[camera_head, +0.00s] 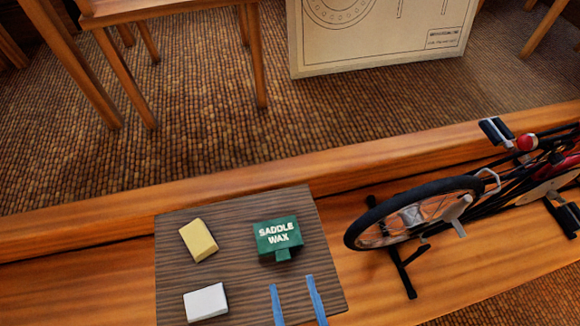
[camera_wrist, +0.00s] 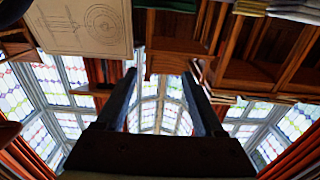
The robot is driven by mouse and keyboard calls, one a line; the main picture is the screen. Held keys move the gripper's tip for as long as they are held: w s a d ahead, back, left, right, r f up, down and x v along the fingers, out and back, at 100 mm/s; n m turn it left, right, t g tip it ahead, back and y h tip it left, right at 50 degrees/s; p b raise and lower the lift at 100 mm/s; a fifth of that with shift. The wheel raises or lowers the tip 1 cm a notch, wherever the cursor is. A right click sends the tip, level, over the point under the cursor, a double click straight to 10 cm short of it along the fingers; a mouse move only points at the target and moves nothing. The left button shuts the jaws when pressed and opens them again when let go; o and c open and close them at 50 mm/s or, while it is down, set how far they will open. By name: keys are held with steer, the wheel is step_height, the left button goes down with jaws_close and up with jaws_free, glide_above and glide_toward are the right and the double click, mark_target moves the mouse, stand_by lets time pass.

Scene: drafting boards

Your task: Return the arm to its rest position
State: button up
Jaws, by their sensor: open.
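My gripper (camera_wrist: 162,95) shows in the wrist view with its two dark fingers spread apart and nothing between them. It points toward tall leaded windows and wooden shelving. There, a dark wood-grain board (camera_head: 240,282) lies on a wooden bench.
A bicycle model (camera_head: 420,212) on a black stand is at the right of the bench (camera_head: 110,282). A raised wooden edge (camera_head: 300,170) runs along the bench's far side. Beyond are a carpeted floor, wooden legs and a large drawing board (camera_head: 380,35). The board's lower middle is bare.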

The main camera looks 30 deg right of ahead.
steer(key=shift+s, duration=0.15)
stand_by(0.4)
steer(key=w+r+t+y, duration=0.1)
steer(key=w+r+t, duration=0.2)
steer(key=w+r, duration=1.35)
steer(key=w+a+r+n+t+y, duration=0.1)
steer(key=w+a+r, duration=0.15)
steer(key=r, duration=0.65)
steer(key=w+a+r+n+t+y, duration=0.15)
steer(key=w+r, duration=0.25)
steer(key=r, duration=0.5)
steer(key=s+a+r+t+y, duration=0.1)
steer(key=s+r+t, duration=0.15)
steer(key=r, duration=0.75)
steer(key=s+a+r+t, duration=0.15)
steer(key=s+r, duration=0.25)
steer(key=r, duration=0.5)
steer(key=s+a+r+t+y, duration=0.1)
steer(key=s+a+r, duration=0.15)
steer(key=r, duration=0.75)
step_height(320, 180, up, 22)
steer(key=p, duration=2.3)
steer(key=shift+w+d+n, duration=0.35)
steer(key=shift+g+h, duration=0.25)
